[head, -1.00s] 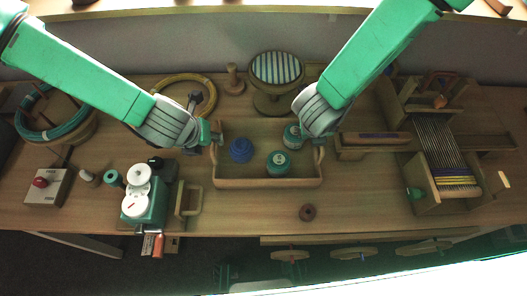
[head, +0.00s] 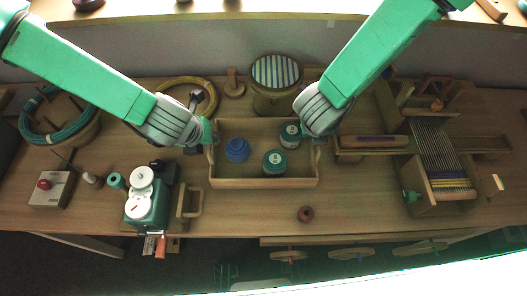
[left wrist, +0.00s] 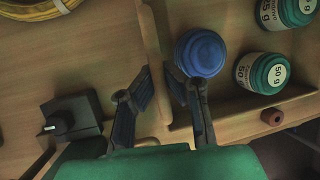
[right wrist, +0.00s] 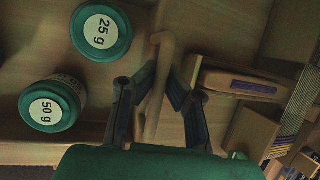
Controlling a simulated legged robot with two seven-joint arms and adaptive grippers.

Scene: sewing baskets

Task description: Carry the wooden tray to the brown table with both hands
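The wooden tray (head: 264,183) is on the brown worktable, or so little above it that I cannot tell. It holds a blue thread ball (head: 237,150) and two green weights, a front one (head: 274,163) marked 50 g and a back one (head: 290,136) marked 25 g. My left gripper (left wrist: 158,75) has its fingers on both sides of the tray's left handle. My right gripper (right wrist: 162,72) has its fingers on both sides of the right handle (right wrist: 160,42). The head view mostly hides the fingertips.
A green winding machine (head: 146,205) stands left of the tray, and a wooden loom (head: 440,165) stands at right. A striped cushion stand (head: 274,72) and yellow hoop (head: 190,97) are behind. A small brown ring (head: 305,213) lies in front. Wooden stools (head: 352,253) show below.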

